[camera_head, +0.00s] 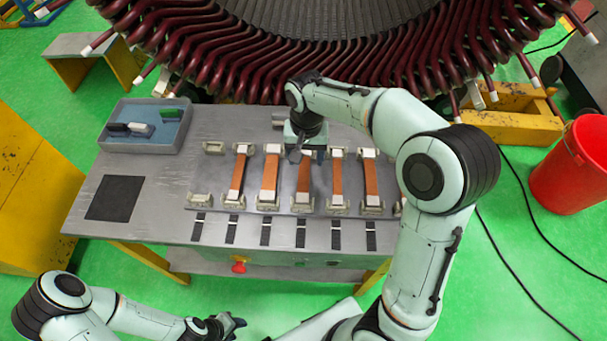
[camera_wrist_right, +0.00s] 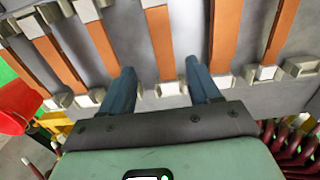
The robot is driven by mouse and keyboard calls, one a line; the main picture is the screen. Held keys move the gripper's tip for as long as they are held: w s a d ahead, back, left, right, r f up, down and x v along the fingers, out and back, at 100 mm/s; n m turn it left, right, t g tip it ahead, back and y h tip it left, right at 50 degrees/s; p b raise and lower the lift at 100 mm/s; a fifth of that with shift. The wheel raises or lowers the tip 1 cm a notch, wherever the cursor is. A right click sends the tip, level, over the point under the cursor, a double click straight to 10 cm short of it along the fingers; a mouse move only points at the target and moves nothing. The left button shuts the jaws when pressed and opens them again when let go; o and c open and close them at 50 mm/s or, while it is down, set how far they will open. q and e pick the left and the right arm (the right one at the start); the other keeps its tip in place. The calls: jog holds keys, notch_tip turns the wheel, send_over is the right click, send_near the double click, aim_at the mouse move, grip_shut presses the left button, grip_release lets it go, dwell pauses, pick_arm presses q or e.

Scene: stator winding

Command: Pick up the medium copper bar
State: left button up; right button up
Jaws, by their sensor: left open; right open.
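Several orange-brown copper bars with white ends lie side by side in grey holders on the table. My right gripper (camera_head: 304,156) is over the far end of the middle visible bar (camera_head: 304,178). In the right wrist view this bar (camera_wrist_right: 160,42) runs between the two separated blue fingers of my right gripper (camera_wrist_right: 162,80), with nothing held. To its left in the head view are two bars (camera_head: 270,175) (camera_head: 239,175); to its right are two more (camera_head: 337,178) (camera_head: 371,178). I cannot tell which is medium by name. My left gripper (camera_head: 232,322) is open and empty, away from the table.
The grey table (camera_head: 160,175) carries a blue-grey tray (camera_head: 145,143) with small items and a black square mat (camera_head: 115,198). A large stator (camera_head: 330,60) with dark red coil ends stands behind the table. A red bucket (camera_head: 570,170) and floor cables are at right.

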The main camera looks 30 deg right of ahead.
aim_at(304, 174)
jog(key=shift+w+f, duration=0.15)
jog(key=shift+f, duration=0.65)
jog(key=f, duration=0.5)
jog(key=shift+a+f, duration=0.1)
jog(key=shift+a, duration=0.1)
grip_shut()
